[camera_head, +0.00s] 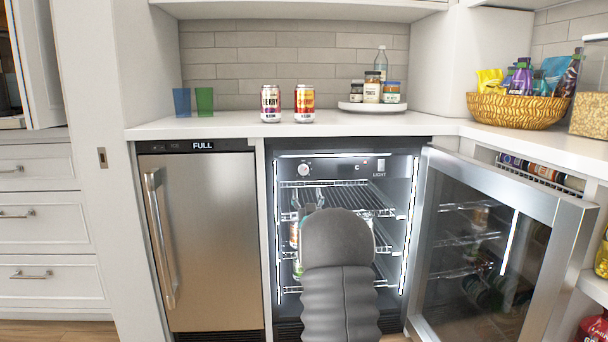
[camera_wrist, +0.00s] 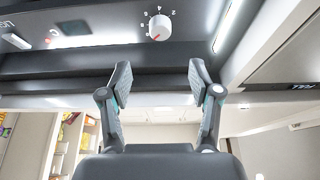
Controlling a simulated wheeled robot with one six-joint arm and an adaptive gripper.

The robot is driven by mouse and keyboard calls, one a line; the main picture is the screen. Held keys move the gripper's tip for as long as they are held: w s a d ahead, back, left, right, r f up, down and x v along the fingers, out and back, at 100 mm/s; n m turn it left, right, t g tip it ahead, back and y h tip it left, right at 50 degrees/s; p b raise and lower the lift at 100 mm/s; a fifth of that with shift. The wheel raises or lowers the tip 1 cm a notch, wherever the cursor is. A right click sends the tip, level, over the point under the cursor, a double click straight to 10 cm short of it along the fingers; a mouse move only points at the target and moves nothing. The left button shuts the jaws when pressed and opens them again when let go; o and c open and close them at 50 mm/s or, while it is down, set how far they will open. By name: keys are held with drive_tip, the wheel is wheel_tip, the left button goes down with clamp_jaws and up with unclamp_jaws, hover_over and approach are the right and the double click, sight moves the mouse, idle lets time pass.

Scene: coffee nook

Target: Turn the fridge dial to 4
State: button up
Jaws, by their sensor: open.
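The fridge dial (camera_head: 304,170) is a small white round knob on the dark panel at the top of the open fridge (camera_head: 270,235). In the wrist view the dial (camera_wrist: 159,27) shows a red mark at its lower edge, with small numbers around its upper and left side; I cannot tell which number it is set to. My gripper (camera_wrist: 158,72) is open and empty, its two fingers spread below the dial in the wrist view and apart from it. In the head view my arm covers the fridge's lower middle and hides the gripper.
The glass fridge door (camera_head: 490,250) stands open to the right. A LIGHT switch (camera_head: 381,166) sits right of the dial. Wire shelves (camera_head: 345,187) with some drinks are inside. A closed steel appliance (camera_head: 205,240) is on the left. Two cans (camera_head: 270,104) stand on the counter above.

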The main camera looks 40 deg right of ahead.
sight(304, 171)
drive_tip(key=p+x, duration=0.1)
drive_tip(key=x, duration=1)
drive_tip(key=shift+w, duration=0.25)
drive_tip(key=c, duration=1.1)
